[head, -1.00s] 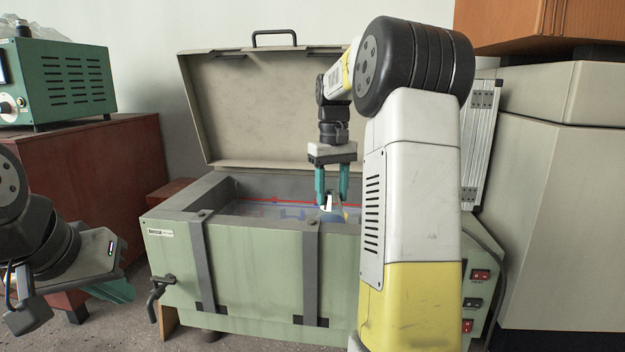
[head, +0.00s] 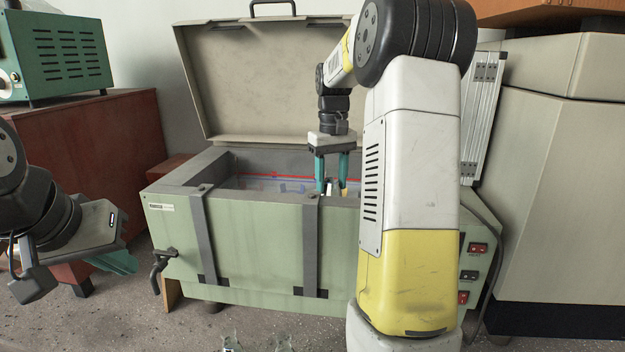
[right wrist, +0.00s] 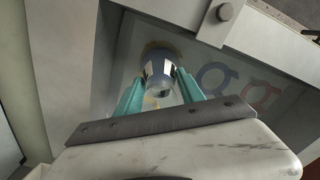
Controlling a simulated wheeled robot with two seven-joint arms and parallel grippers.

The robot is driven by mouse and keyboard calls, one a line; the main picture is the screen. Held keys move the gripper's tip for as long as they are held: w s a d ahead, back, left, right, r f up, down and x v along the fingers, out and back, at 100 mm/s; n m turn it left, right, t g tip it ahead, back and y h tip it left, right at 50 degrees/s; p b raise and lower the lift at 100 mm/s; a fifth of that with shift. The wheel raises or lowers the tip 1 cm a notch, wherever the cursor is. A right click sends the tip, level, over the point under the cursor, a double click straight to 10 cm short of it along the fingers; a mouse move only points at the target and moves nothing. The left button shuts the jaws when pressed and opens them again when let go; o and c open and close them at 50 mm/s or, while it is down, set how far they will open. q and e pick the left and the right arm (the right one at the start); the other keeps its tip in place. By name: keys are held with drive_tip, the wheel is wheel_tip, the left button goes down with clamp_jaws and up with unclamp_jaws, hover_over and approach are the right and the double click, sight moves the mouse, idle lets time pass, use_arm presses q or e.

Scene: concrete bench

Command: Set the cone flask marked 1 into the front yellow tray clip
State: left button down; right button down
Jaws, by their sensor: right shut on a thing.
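My right gripper (head: 332,190) reaches down into the open bath and is shut on a clear glass flask (right wrist: 158,68), which also shows in the right wrist view between the teal fingers (right wrist: 162,92). The flask has a white label patch; its number is not readable. A yellow patch (head: 343,191) shows beside the fingers, and a yellowish rim lies around the flask in the wrist view. Whether the flask sits in the yellow clip I cannot tell; the bath's front wall hides its lower part. My left gripper (head: 122,262) hangs at the left, away from the bath; its jaw opening is unclear.
The green bath (head: 255,245) has its lid (head: 270,80) raised and straps over its front rim. Inside, a blue clip (right wrist: 212,78) and a red clip (right wrist: 265,96) lie to the right of the flask. Glassware (head: 283,343) shows at the bottom edge. A red cabinet (head: 95,135) stands left.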

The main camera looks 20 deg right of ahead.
drive_tip(key=shift+f, duration=0.3)
idle(0.4)
drive_tip(key=shift+f, duration=0.65)
drive_tip(key=shift+f, duration=0.5)
idle(0.4)
drive_tip(key=c, duration=0.7)
unclamp_jaws()
drive_tip(key=shift+o, duration=0.6)
drive_tip(key=o, duration=0.5)
